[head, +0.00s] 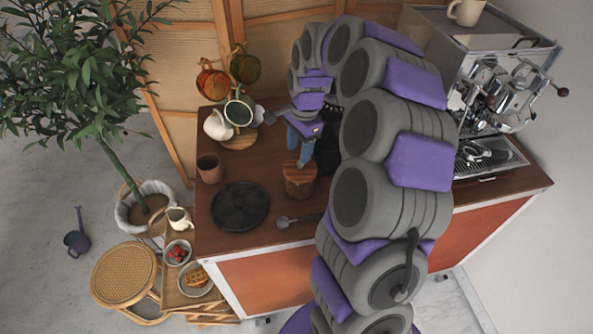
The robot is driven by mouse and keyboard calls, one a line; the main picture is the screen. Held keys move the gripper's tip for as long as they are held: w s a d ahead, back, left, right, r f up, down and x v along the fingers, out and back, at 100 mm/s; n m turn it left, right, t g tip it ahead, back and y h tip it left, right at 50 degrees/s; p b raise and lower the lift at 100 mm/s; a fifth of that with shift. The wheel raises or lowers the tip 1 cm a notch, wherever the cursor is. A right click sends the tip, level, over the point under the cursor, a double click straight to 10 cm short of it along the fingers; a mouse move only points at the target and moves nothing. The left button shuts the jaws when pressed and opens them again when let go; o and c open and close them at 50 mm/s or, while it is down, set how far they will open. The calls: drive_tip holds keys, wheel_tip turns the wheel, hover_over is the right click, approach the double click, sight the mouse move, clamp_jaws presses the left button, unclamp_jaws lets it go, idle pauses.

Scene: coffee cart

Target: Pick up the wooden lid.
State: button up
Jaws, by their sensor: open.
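The wooden lid (300,172) is a round brown piece, apparently on top of a short wooden canister (299,189) on the cart's dark wood top. My gripper (300,150), with blue fingers, hangs just above and behind the lid in the head view. It is open and pointing down. One blue finger reaches close to the lid's top; I cannot tell whether it touches. My arm's grey and purple links cover the counter to the right of the lid.
A black round plate (240,206) and a brown cup (209,168) stand left of the canister. A metal spoon-like tool (297,220) lies in front. A white pitcher (217,125) and hanging mugs (212,82) are behind left. The espresso machine (500,100) stands at right.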

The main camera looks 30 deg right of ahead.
sight(298, 163)
drive_tip(key=f, duration=0.1)
drive_tip(key=d+f+b, duration=0.1)
drive_tip(key=f, duration=0.3)
drive_tip(key=shift+d+f+b, duration=0.1)
drive_tip(key=shift+d+b, duration=0.25)
drive_tip(key=shift+d, duration=0.05)
drive_tip(key=shift+a, duration=0.9)
drive_tip(key=shift+c, duration=2.4)
drive_tip(key=shift+s+d, duration=0.1)
drive_tip(key=shift+d, duration=0.3)
drive_tip(key=c, duration=0.4)
drive_tip(key=shift+a, duration=0.1)
clamp_jaws()
